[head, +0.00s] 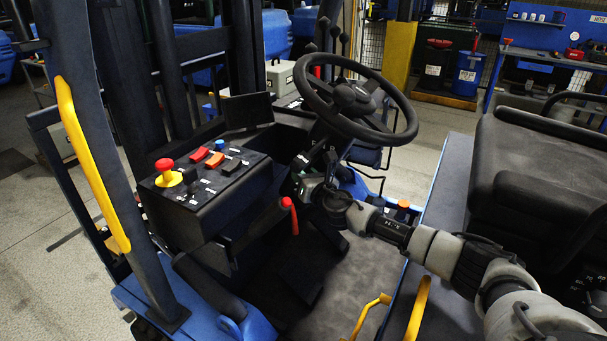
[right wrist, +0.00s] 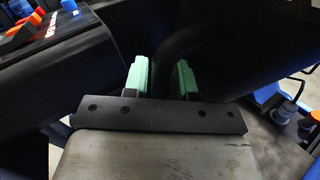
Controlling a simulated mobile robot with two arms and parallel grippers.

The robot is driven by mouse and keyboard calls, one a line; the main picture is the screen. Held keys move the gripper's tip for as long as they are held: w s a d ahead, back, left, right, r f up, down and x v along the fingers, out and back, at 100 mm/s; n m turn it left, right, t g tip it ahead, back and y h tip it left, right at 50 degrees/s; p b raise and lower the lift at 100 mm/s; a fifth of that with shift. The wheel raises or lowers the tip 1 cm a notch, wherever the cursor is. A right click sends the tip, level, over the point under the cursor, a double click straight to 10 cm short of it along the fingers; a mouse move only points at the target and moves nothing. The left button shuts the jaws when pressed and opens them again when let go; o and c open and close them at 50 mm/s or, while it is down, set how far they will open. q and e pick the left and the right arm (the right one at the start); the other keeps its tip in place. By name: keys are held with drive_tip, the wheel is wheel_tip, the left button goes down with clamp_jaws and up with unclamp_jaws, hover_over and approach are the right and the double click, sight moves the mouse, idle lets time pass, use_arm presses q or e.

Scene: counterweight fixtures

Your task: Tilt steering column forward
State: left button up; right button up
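The black steering wheel (head: 355,97) sits atop the dark steering column (head: 322,150) in the head view, in the middle of the cab. My right arm reaches in from the right, and my right gripper (head: 308,183) is beside the column, below the wheel. In the right wrist view its two green fingers (right wrist: 162,76) stand apart. A dark rounded part shows between and beyond them; I cannot tell which part it is or whether they touch it. My left gripper is not in view.
A control console (head: 205,175) with a red knob and coloured switches stands left of the column. A red-tipped lever (head: 289,212) rises just below my gripper. The black seat (head: 535,165) is at right. The grey cab floor (head: 340,275) is open.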

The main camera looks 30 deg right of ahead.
clamp_jaws()
drive_tip(key=shift+r, duration=0.2)
drive_tip(key=shift+n+g, duration=0.4)
drive_tip(key=shift+g, duration=0.2)
drive_tip(key=w+a+p, duration=0.1)
drive_tip(key=p, duration=0.1)
drive_tip(key=w+r+p, duration=0.1)
drive_tip(key=w+p, duration=0.1)
drive_tip(key=w+a+r+p, duration=0.1)
drive_tip(key=p, duration=0.1)
drive_tip(key=shift+w+a+p, duration=0.3)
drive_tip(key=shift+a, duration=0.05)
unclamp_jaws()
drive_tip(key=shift+f, duration=0.1)
